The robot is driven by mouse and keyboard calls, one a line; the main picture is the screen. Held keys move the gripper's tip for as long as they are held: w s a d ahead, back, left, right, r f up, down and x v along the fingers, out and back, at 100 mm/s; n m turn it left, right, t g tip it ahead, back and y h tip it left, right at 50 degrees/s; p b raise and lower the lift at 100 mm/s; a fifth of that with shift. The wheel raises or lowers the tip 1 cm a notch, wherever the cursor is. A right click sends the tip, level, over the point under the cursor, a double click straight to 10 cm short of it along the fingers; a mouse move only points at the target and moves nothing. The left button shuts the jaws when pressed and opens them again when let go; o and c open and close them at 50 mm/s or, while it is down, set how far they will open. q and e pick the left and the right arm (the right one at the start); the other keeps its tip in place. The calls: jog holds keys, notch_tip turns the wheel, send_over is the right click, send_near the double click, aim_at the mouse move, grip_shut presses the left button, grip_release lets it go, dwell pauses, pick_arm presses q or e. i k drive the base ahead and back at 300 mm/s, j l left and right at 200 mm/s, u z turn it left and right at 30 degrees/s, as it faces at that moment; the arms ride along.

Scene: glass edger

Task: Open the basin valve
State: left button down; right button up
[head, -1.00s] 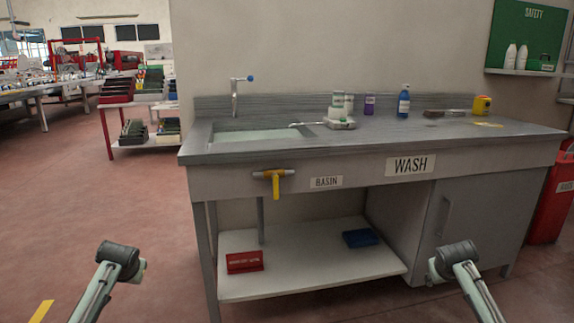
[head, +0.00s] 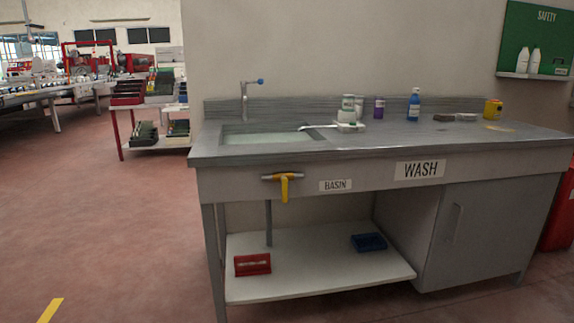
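The basin valve (head: 284,187) is on the front panel of the wash bench, left of the BASIN label (head: 335,185). It has a short horizontal brass-and-grey pipe and a yellow lever that hangs straight down. The basin (head: 265,137) is sunk in the left of the worktop and looks filled with pale greenish water. A tap (head: 246,98) with a blue knob stands behind it. Neither of my grippers shows in the head view now.
The wash bench worktop (head: 440,138) carries bottles, tubs and a small tray at the back. Its lower shelf (head: 320,277) holds a red box (head: 252,264) and a blue box (head: 369,242). The floor (head: 120,230) in front and left is clear.

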aim_at(285, 181)
jog(key=i+j+z, duration=0.1)
jog(key=i+j, duration=0.2)
jog(key=i, duration=0.15)
jog(key=i+j+z, duration=0.1)
jog(key=i+j, duration=0.25)
jog(key=i, duration=0.1)
